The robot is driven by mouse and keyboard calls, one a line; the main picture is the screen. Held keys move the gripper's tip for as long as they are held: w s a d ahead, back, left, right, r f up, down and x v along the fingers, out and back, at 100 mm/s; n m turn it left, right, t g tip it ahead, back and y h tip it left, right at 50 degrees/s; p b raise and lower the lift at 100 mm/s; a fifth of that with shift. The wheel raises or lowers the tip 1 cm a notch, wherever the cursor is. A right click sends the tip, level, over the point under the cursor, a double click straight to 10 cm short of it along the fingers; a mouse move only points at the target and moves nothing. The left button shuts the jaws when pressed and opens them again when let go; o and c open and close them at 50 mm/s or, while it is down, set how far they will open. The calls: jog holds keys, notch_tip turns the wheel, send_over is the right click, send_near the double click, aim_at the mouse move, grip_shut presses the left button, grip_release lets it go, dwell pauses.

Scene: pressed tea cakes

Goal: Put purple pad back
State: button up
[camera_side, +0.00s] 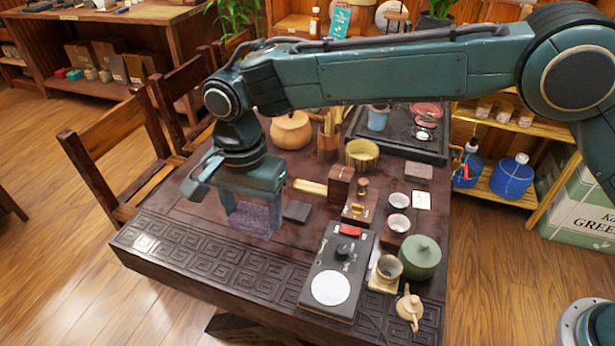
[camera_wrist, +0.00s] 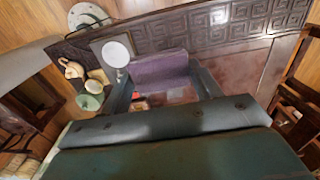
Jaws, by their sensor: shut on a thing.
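The purple pad (camera_side: 252,218) is between the fingers of my gripper (camera_side: 252,212), over the left part of the dark tea table (camera_side: 195,262). My gripper points down and is shut on the pad. In the wrist view the pad (camera_wrist: 160,68) spans the space between the fingertips (camera_wrist: 160,78), near the carved border. In the side view the fingers cover the pad's sides. I cannot tell whether its underside touches the table.
A dark block (camera_side: 297,211) lies just right of the pad. A black device with a white disc (camera_side: 331,288) stands front right. The table's front-left border is clear.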

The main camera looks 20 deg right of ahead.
jog(key=shift+s+r, duration=0.15)
notch_tip(320, 180, down, 16)
jog(key=shift+r, duration=0.1)
dwell(0.5)
jog(key=shift+f, duration=2.15)
jog(key=shift+f, duration=0.15)
jog(key=o, duration=0.9)
notch_tip(320, 180, up, 12)
jog(key=shift+r, duration=0.2)
